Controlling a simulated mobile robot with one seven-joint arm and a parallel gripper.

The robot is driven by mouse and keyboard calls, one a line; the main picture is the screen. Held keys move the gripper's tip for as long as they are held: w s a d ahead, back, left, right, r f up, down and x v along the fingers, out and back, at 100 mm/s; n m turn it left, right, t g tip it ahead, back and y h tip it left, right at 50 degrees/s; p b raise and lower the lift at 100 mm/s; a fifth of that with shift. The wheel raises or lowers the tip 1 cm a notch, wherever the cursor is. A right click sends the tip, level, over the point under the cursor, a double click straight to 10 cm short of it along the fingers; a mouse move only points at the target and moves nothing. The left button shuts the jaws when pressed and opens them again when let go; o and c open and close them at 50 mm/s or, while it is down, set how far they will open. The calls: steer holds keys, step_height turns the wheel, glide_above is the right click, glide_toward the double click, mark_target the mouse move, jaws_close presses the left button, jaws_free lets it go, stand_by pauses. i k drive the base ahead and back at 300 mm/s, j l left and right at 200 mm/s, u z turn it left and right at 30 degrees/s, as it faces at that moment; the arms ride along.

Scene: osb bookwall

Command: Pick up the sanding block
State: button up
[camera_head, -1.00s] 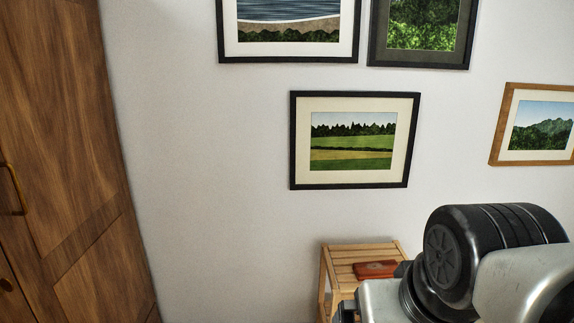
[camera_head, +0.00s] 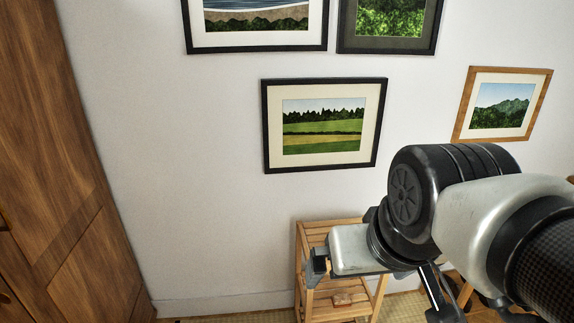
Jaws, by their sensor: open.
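My gripper (camera_head: 358,270) is in front of the top of a slatted wooden stand (camera_head: 312,229) and covers part of it. Its pale hand body shows, with dark parts at both sides; its jaws are open, and I see nothing held between them. A small light-brown block (camera_head: 343,298) lies on the stand's lower shelf, below my gripper in the picture. It may be the sanding block, but it is too small to be sure. The reddish-brown item seen earlier on the stand's top is now hidden behind my arm.
A wooden cabinet (camera_head: 60,190) stands at the left. Framed pictures, one a green field landscape (camera_head: 322,125), hang on the white wall (camera_head: 180,150) behind the stand. Bare floor matting (camera_head: 240,318) shows left of the stand. My arm fills the lower right.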

mark_target(340, 300)
steer(key=i+l+z, duration=0.1)
steer(key=z, duration=0.35)
steer(key=k, duration=0.1)
steer(key=i+l, duration=0.15)
steer(key=l, duration=0.2)
steer(key=i+l, duration=0.15)
steer(key=l, duration=0.15)
steer(key=i+l, duration=0.15)
steer(key=l, duration=0.2)
steer(key=i+l+u, duration=0.1)
steer(key=l+u, duration=0.7)
steer(key=u, duration=1.35)
steer(key=i, duration=0.05)
